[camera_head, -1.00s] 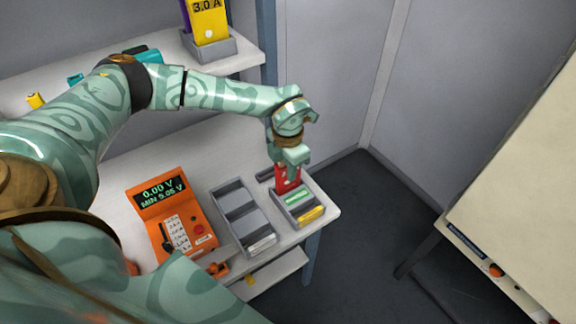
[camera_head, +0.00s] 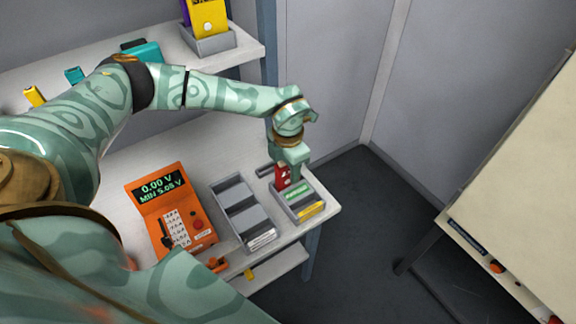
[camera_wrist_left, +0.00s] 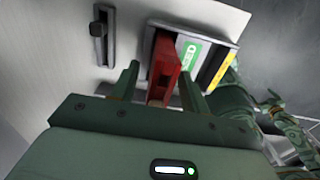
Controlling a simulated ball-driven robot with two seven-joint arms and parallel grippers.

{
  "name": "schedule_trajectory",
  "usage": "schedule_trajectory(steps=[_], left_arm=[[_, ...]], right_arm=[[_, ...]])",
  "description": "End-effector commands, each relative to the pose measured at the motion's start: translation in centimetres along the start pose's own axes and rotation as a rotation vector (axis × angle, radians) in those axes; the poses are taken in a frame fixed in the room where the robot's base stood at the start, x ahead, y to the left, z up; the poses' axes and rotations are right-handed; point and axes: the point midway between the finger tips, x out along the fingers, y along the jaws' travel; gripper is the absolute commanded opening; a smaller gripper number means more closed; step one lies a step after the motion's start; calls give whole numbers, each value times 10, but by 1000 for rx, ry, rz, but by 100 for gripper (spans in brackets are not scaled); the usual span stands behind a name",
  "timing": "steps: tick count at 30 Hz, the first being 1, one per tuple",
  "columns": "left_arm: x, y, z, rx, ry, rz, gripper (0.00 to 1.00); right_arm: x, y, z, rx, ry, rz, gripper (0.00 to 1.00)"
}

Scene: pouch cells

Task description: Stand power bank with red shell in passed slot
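The red power bank (camera_head: 281,176) stands in the rear slot of a small grey tray (camera_head: 318,216) at the table's right end. A green label (camera_wrist_left: 192,56), partly hidden, shows beside it; the letters "SED" can be read. My left gripper (camera_head: 290,180) reaches down over the tray. In the left wrist view its fingers (camera_wrist_left: 160,88) are on either side of the red power bank (camera_wrist_left: 163,72), with a visible gap on the left side, so it looks open. The bank's lower end is hidden in the slot. Part of my other arm shows small in the wrist view; its gripper is unclear.
A grey tray (camera_head: 226,188) with empty-looking slots stands to the left. An orange meter (camera_head: 172,212) reads 0.00 V. A dark holder (camera_wrist_left: 103,36) lies close to the tray's rear. A shelf with yellow and teal power banks is behind.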

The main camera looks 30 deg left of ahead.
Motion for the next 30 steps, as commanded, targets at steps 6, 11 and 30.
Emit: schedule_trajectory(steps=[6, 11, 30], left_arm=[[-2, 0, 0, 0, 0, 0, 45], [-25, 0, 1, 0, -3, 1, 45], [-160, 0, 0, 0, -1, 1, 45]], right_arm=[[-1, 0, 0, 0, 0, 0, 87], [-7, 1, -2, 0, 4, 1, 87], [-33, 3, -9, 0, 18, 6, 87]])
